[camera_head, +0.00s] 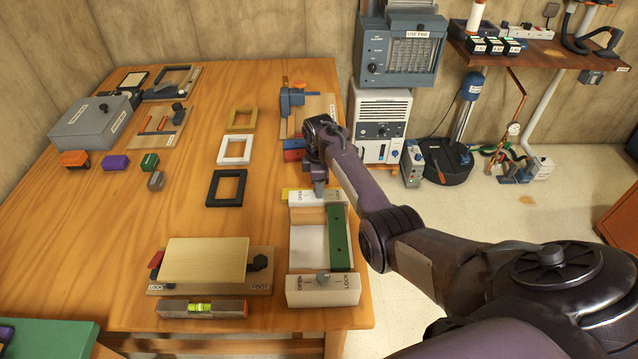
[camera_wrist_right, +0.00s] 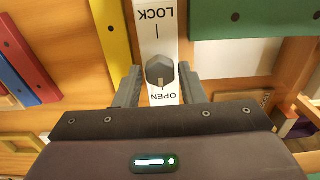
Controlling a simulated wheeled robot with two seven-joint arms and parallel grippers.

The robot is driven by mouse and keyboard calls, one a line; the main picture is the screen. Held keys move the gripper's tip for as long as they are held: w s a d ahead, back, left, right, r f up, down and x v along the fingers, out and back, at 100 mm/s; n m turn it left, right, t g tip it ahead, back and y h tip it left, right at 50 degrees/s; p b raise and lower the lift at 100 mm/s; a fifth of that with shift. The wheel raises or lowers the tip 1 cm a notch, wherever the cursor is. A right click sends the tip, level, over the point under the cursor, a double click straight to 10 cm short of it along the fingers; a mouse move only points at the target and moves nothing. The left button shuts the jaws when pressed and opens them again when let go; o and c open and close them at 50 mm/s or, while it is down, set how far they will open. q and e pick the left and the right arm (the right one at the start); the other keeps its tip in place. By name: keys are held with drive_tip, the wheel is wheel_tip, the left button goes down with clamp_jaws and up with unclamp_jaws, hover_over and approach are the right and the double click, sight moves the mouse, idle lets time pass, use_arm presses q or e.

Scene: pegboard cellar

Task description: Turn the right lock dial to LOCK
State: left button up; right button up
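A white lock bar (camera_head: 302,197) marked OPEN and LOCK lies at the far end of a tray-like fixture (camera_head: 292,246). In the right wrist view the bar (camera_wrist_right: 155,47) carries a grey faceted dial (camera_wrist_right: 160,71), close to the word OPEN; its exact pointing is unclear. My right gripper (camera_wrist_right: 158,85) is open, with one finger on each side of the dial and small gaps visible. In the head view this gripper (camera_head: 319,187) hides the far dial. A second white lock bar (camera_head: 322,292) with a grey dial (camera_head: 322,276) is at the near end. My left gripper is not in view.
A green strip (camera_head: 338,238) lies along the fixture's right side. A wooden lid board (camera_head: 205,260) and a level (camera_head: 202,309) lie to the left. Bare tabletop (camera_head: 90,235) is free at left.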

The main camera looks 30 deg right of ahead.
drive_tip(key=c, duration=0.6)
